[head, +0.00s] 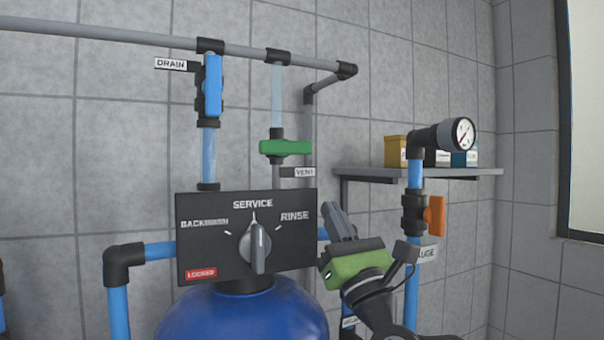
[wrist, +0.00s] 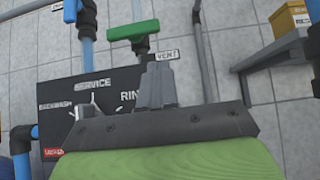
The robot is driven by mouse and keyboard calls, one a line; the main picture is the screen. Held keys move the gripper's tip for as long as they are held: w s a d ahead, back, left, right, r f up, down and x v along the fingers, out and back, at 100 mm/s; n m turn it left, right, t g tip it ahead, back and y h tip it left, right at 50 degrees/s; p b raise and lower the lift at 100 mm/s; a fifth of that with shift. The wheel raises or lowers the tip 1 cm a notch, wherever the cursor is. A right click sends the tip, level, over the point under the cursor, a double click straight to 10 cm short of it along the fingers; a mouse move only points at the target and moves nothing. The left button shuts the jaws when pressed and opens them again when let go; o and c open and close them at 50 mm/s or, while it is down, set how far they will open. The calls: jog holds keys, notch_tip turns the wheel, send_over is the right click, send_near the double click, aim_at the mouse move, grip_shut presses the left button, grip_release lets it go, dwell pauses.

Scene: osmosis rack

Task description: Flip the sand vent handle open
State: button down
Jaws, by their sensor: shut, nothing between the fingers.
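The green vent handle (head: 286,147) lies crosswise on the upright vent pipe, beside a VENT label (head: 304,172). In the wrist view the green handle (wrist: 133,30) shows above and slightly left of the fingertips, with clear space between. My gripper (head: 332,207) is shut and empty, below and to the right of the handle, at the right edge of the black control panel. Its closed fingers (wrist: 158,68) point up toward the VENT label in the wrist view. The handle is in plain sight in both views.
The black panel (head: 190,225) with its grey selector knob (head: 256,246) stands above a blue tank (head: 240,315). A blue drain handle (head: 213,87) is upright at left. A shelf (head: 455,172) with boxes, a gauge (head: 461,134) and an orange handle (head: 435,216) are at right.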

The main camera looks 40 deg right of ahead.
aim_at(286, 148)
jog(key=p+x, duration=0.1)
jog(key=x, duration=0.4)
jog(key=p+x, duration=0.2)
jog(key=x, duration=0.2)
jog(key=shift+r, duration=0.5)
jog(key=shift+n+y, duration=0.3)
jog(key=shift+y, duration=0.1)
